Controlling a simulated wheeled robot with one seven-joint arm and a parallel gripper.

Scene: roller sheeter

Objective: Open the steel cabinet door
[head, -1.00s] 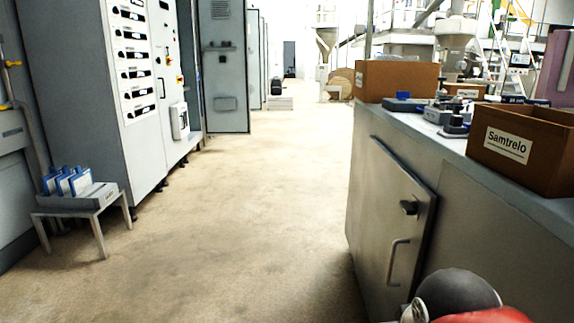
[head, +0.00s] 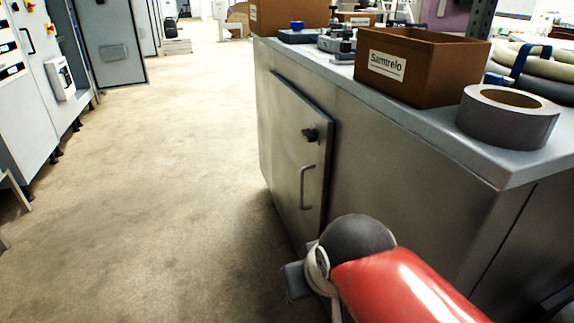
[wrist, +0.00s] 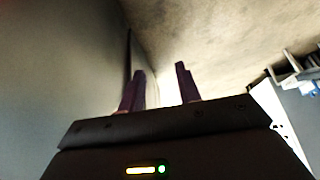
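The steel cabinet (head: 395,170) stands right of the middle in the head view. Its grey door (head: 285,135) sits flat or nearly flat on the front; a dark line runs along its right edge. The door carries a black latch knob (head: 311,134) and an upright bar handle (head: 302,190). My red arm reaches in from the bottom, below and right of the handle, and mostly hides my gripper there. In the wrist view my gripper (wrist: 160,70) has two dark fingers apart, with nothing clearly held. A grey surface, probably the cabinet, fills the left there.
The cabinet top (head: 480,150) bears a brown box (head: 430,75) marked Samtrelo, a roll of grey tape (head: 508,120) and a second brown box (head: 290,15). Grey electrical cabinets (head: 30,95) line the left. The floor (head: 165,200) between is clear.

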